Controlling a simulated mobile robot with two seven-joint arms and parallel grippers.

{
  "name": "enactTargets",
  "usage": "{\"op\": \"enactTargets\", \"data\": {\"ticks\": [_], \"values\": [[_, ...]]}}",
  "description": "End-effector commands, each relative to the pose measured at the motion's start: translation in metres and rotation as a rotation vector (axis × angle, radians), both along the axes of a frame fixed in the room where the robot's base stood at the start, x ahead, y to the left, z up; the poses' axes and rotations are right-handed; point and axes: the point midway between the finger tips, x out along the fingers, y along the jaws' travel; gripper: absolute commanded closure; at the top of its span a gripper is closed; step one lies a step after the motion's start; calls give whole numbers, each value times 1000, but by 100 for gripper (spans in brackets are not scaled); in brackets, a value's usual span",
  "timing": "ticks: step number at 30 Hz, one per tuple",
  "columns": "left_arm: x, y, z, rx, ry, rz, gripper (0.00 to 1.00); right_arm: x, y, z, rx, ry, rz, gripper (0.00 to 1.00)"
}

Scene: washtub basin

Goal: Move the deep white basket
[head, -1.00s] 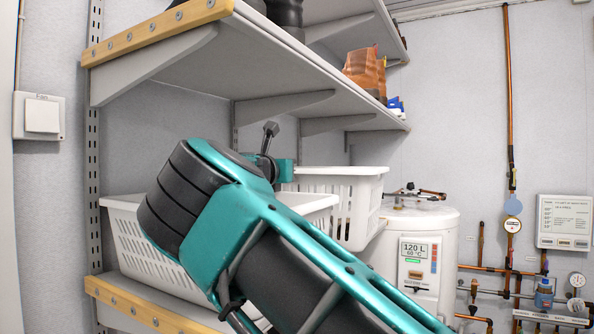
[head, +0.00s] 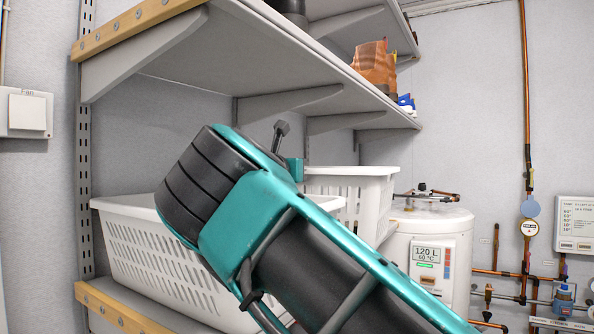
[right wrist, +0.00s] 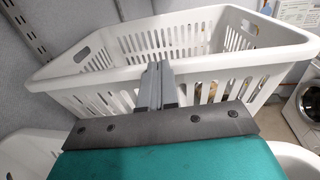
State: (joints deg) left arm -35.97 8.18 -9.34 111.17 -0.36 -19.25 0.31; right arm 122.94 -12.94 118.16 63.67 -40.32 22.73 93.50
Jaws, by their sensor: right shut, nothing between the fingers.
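In the head view a tall white slatted basket (head: 379,188) stands at the back of the lower shelf, partly hidden by my right arm. Another white basket (head: 165,262) is in front of it at the left. In the right wrist view a white basket with handle holes (right wrist: 105,100) fills the middle; I cannot tell for certain which of the two it is. My right gripper (right wrist: 158,72) is shut and empty, its fingers in front of that basket's near rim. I cannot tell whether they touch it. My left gripper is not in view.
An upper shelf (head: 290,62) with a brown bag (head: 374,68) overhangs the baskets. A white water heater (head: 432,252) and copper pipes stand at the right. The right wrist view shows a washing machine (right wrist: 304,108) and another white basket edge (right wrist: 30,152).

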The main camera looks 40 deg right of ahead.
Motion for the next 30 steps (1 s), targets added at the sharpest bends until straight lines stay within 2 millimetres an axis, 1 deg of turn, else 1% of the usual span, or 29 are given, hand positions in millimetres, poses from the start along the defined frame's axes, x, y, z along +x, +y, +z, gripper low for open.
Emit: {"op": "enactTargets", "data": {"ticks": [5, 12, 15, 30], "values": [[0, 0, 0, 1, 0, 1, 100, 0, 0, 0, 0, 0, 0, 100], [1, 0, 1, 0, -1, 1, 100, 8, -17, 0, 0, -1, -1, 100], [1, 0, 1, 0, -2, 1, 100, 10, -21, 0, -1, 0, 0, 100], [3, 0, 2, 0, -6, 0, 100, 10, -22, 0, 0, 0, 0, 100]]}}
